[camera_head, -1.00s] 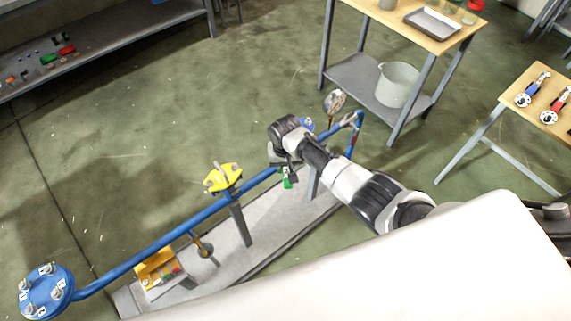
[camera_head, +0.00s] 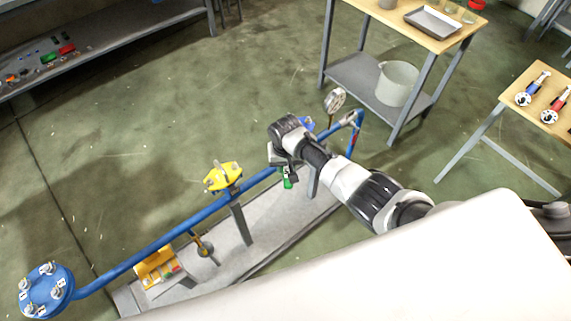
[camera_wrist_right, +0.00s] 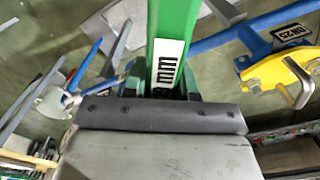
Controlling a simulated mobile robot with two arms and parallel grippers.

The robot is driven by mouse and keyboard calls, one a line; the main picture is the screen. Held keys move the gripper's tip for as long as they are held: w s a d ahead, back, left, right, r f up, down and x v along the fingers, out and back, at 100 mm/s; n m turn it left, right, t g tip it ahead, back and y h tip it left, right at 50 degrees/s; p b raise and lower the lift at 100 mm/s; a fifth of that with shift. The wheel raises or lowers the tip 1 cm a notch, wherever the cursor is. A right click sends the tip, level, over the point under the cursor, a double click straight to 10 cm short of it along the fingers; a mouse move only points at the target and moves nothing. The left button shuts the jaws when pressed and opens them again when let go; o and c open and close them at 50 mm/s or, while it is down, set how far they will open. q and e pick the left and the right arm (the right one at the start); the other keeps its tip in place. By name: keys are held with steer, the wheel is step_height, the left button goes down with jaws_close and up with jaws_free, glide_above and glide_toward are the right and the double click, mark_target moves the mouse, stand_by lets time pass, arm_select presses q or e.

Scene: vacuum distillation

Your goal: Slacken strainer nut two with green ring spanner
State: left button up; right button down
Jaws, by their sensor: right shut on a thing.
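My right gripper (camera_head: 282,162) is shut on the green ring spanner (camera_head: 288,180), above the blue pipe (camera_head: 150,246). The right wrist view shows the spanner's green shank (camera_wrist_right: 172,60) with a white "mm" label, rising from between the jaws (camera_wrist_right: 160,118). Its ring end is out of that view, so I cannot tell whether it sits on a nut. A blue fitting (camera_head: 307,124) shows partly behind my gripper. A round blue flange (camera_head: 47,291) with several labelled bolts is at the lower left. I cannot tell which nut is strainer nut two. My left gripper is not in view.
A yellow fitting (camera_head: 222,177) sits on the pipe left of my gripper. A gauge (camera_head: 335,101) stands behind it. A wooden table (camera_head: 408,28) and a bucket (camera_head: 397,84) are at the back right. Green floor is clear at left.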

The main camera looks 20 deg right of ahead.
steer(key=shift+f+b, duration=1)
steer(key=shift+f, duration=0.45)
stand_by(0.3)
steer(key=d+n, duration=0.2)
steer(key=shift+s+d+p, duration=0.15)
steer(key=shift+d+p, duration=0.2)
steer(key=shift+p, duration=0.05)
steer(key=d+n, duration=0.2)
steer(key=shift+d+f, duration=0.1)
steer(key=shift+d, duration=0.25)
